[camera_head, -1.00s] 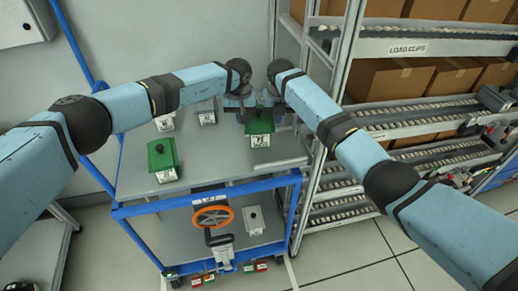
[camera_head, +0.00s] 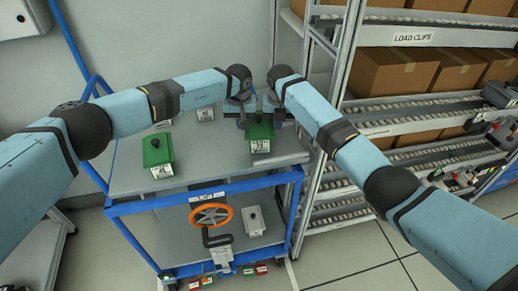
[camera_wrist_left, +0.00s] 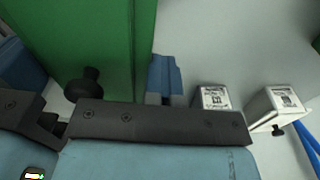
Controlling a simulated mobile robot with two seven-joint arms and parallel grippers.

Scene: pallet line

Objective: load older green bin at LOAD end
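Two green bins with black knobs and white labels show over the grey cart top (camera_head: 215,160). One green bin (camera_head: 157,150) stands alone at the left. The other green bin (camera_head: 261,132) is at the right, between my two grippers; whether it touches the cart top is unclear. My left gripper (camera_head: 243,117) is at its left side and my right gripper (camera_head: 279,115) at its right side; both look shut on it. In the left wrist view, my left fingers (camera_wrist_left: 164,78) are close together against the green wall (camera_wrist_left: 60,40). The label dates are too small to read.
Two pale boxes (camera_head: 205,112) stand at the back of the cart top. To the right stands a roller rack with cartons (camera_head: 390,75) and a LOAD CLIPS label (camera_head: 413,37).

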